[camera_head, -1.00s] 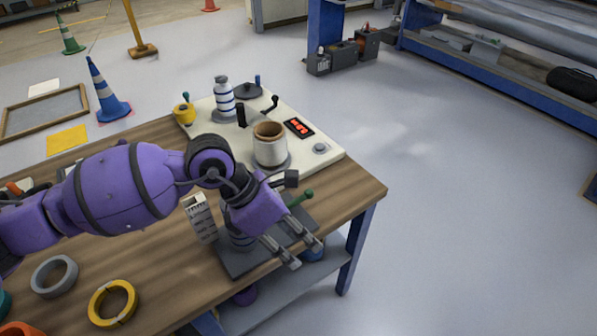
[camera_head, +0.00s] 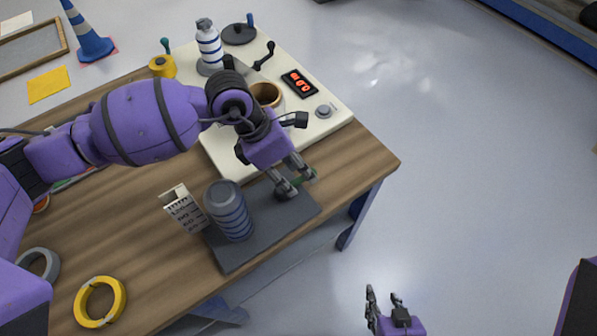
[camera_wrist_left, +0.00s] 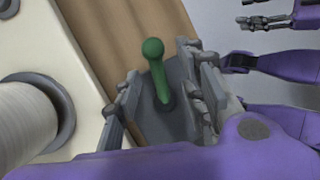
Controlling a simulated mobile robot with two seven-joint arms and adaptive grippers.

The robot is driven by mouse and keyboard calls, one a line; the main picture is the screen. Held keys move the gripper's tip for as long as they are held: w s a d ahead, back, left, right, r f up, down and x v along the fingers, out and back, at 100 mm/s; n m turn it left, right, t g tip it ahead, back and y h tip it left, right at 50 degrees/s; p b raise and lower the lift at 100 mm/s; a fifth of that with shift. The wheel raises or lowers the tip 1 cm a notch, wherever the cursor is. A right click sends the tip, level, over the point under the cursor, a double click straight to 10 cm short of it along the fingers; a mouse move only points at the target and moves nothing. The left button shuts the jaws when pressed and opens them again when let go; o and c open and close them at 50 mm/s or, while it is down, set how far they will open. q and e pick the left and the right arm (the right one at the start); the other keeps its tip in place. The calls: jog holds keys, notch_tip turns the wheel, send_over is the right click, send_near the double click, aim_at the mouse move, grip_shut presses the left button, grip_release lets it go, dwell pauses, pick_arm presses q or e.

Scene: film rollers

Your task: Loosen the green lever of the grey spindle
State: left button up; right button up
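The grey spindle (camera_head: 228,212) stands upright on a dark grey plate (camera_head: 262,232) near the table's front right corner. In the left wrist view, the green lever (camera_wrist_left: 156,70) has a round knob and stands between the two spread fingers of my left gripper (camera_wrist_left: 160,88). Gaps show on both sides of the lever. My right gripper (camera_head: 372,308) is off the table at the lower right, empty, with its fingers apart.
A cream machine base (camera_head: 325,118) with a display (camera_head: 300,82), crank and brown-rimmed roller (camera_head: 266,95) lies behind my left gripper. A white card (camera_head: 184,210) stands left of the spindle. Yellow (camera_head: 100,302) and grey rings lie front left. Floor right of the table is clear.

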pick_arm(q)
jog(key=shift+x, duration=1.2)
jog(key=shift+w, duration=0.1)
grip_shut()
